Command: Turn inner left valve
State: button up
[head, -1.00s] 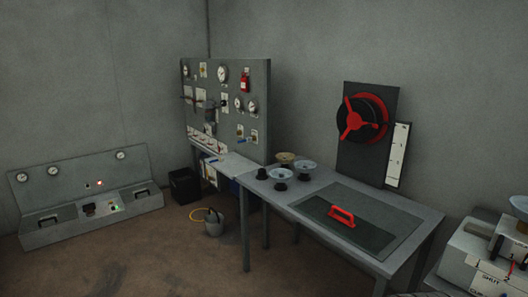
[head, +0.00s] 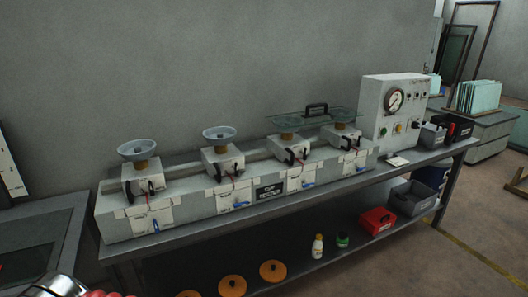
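The cup tester (head: 270,194) is a long pale grey bench unit with several stations in a row, on a table against the wall. The inner left station (head: 223,160) is second from the left, with a grey cup (head: 219,133) on top. It has a black handle (head: 212,172) and a thin red lever on its front. A small blue valve handle (head: 241,204) sits low on its front panel, roughly level. The other stations have similar blue handles. A metallic and red part of my arm shows at the bottom left; my gripper's fingers do not show.
A glass plate (head: 315,117) with a black handle lies over the two right stations. A gauge box (head: 393,103) stands at the right end. The lower shelf holds orange discs (head: 232,286), two bottles and a red box (head: 377,220). Open floor lies at right.

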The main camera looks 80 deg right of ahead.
aim_at(239, 204)
jog(key=z, duration=2.2)
jog(key=k, duration=0.2)
jog(key=z, duration=0.5)
